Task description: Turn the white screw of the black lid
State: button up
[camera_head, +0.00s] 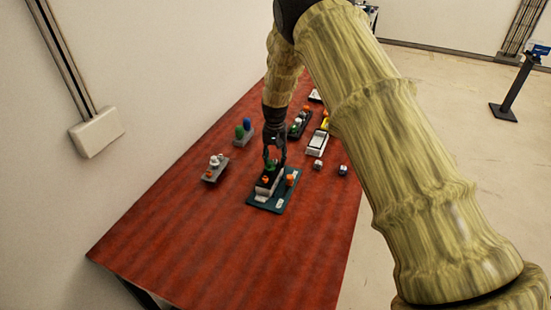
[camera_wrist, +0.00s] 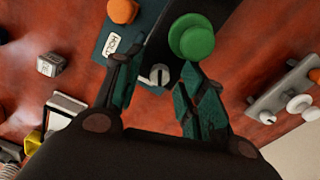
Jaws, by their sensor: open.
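The white screw (camera_wrist: 160,74) is a small round slotted head on the lid, close to a green knob (camera_wrist: 191,38). In the wrist view my gripper (camera_wrist: 156,67) is open, with one finger on each side of the screw and nothing visibly clamped. In the head view my gripper (camera_head: 275,152) points down over the lid. Contact with the lid cannot be told, and the screw is not discernible in the head view.
An orange knob (camera_wrist: 122,10) and a white label (camera_wrist: 112,43) are on the plate. A grey unit with white knobs (camera_head: 214,168) stands to the left. Small cubes (camera_head: 319,164) and more units (camera_head: 317,141) lie right and behind. The front of the red table (camera_head: 220,250) is clear.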

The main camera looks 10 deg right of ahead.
aim_at(275, 160)
notch_tip(275, 160, up, 12)
dwell(0.6)
notch_tip(275, 160, down, 12)
jog(key=m+b, duration=0.6)
jog(key=b, duration=0.4)
jog(key=shift+f, duration=0.1)
dwell(0.7)
grip_shut()
